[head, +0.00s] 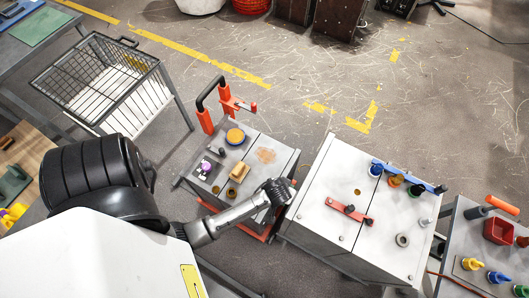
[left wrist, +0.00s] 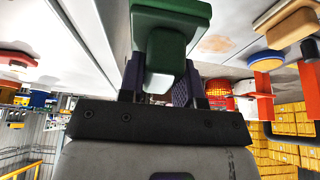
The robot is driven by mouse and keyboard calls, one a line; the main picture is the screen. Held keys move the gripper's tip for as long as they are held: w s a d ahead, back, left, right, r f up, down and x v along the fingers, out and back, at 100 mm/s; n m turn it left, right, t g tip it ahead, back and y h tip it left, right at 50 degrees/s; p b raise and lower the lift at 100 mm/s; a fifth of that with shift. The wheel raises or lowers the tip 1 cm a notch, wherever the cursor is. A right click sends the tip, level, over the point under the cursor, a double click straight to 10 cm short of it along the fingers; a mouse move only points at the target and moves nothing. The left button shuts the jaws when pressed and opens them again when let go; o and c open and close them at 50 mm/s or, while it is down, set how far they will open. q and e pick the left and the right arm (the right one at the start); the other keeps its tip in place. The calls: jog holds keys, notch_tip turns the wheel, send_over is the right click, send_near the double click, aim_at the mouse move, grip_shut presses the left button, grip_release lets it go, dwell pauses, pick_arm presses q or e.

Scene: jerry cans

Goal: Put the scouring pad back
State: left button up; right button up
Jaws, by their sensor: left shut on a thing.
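The scouring pad appears to be the green block-like piece (left wrist: 172,18) between my fingers in the left wrist view. My left gripper (left wrist: 160,88) is shut on it. In the head view my left gripper (head: 284,190) is at the right edge of the small grey cart top (head: 222,195), by the gap to the white cabinet. The pad cannot be made out there, as the gripper covers it. I cannot tell whether it touches the cart top. My right gripper is in neither view.
The cart carries a yellow round pad (head: 235,135), a tan block (head: 240,172), a purple-topped piece (head: 206,167) and a brown stain (head: 265,156). An orange upright frame (head: 206,120) stands at its back. The white cabinet (head: 335,185) holds a red bar (head: 349,211) and several knobs.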

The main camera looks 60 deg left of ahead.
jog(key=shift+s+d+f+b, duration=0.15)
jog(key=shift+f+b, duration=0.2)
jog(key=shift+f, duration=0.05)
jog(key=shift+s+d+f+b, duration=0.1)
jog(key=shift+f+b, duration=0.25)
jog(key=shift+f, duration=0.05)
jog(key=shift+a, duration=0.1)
pick_arm(q)
jog(key=shift+s+a+f+b, duration=0.2)
jog(key=shift+s+a+f, duration=0.55)
jog(key=shift+a+f, duration=1.05)
jog(key=shift+s+a+f+b, duration=0.25)
jog(key=shift+s+a+f, duration=0.5)
jog(key=shift+a+f, duration=1.05)
jog(key=shift+s+a+f+b, duration=0.2)
jog(key=shift+s+a+f, duration=0.55)
jog(key=shift+a+f, duration=1)
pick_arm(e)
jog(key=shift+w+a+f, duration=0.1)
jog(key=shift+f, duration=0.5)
pick_arm(q)
jog(key=shift+d+f, duration=0.1)
jog(key=shift+f, duration=0.1)
jog(key=shift+f, duration=0.1)
jog(key=o, duration=0.9)
